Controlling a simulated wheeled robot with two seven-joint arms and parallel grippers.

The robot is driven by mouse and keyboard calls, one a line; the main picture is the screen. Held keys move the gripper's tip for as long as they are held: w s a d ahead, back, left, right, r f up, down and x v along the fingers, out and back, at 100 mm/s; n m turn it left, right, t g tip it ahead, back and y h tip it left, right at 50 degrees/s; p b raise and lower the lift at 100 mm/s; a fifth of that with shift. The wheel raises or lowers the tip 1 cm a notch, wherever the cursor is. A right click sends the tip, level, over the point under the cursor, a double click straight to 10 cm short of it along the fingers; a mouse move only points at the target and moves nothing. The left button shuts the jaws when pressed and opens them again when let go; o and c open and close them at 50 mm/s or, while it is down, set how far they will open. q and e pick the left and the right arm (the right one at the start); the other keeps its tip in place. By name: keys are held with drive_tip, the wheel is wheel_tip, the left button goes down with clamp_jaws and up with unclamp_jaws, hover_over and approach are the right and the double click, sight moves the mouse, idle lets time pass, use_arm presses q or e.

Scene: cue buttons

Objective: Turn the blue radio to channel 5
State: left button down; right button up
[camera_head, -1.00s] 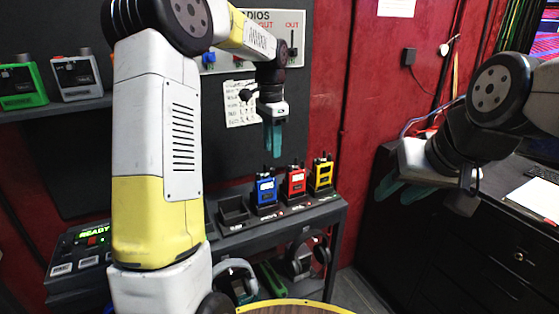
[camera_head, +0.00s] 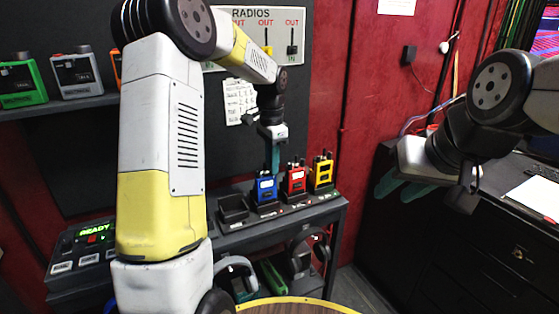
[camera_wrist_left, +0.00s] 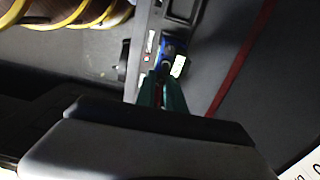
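The blue radio (camera_head: 266,190) stands upright in a black charger on the shelf, left of a red radio (camera_head: 294,182) and a yellow radio (camera_head: 322,173). My left gripper (camera_head: 273,172) points down at the top of the blue radio; its teal fingers cover part of that top. In the left wrist view the fingers (camera_wrist_left: 162,80) reach the blue radio's (camera_wrist_left: 172,50) top end. They look close together, but I cannot tell whether they touch a knob. The channel marking is not readable. My right gripper (camera_head: 405,187) has its teal fingers apart and empty, beside the dark cabinet.
An empty charger slot (camera_head: 233,209) is left of the blue radio. Headphones (camera_head: 310,252) hang below the shelf. A box with a green READY display (camera_head: 95,231) is at the left. A radios board (camera_head: 290,38) hangs on the wall behind. A round table edge (camera_head: 297,304) is in front.

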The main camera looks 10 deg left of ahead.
use_arm(q)
drive_tip(key=shift+m, duration=2.7)
drive_tip(key=c, duration=1.4)
unclamp_jaws()
drive_tip(key=shift+w+r, duration=0.1)
drive_tip(key=shift+r, duration=3.8)
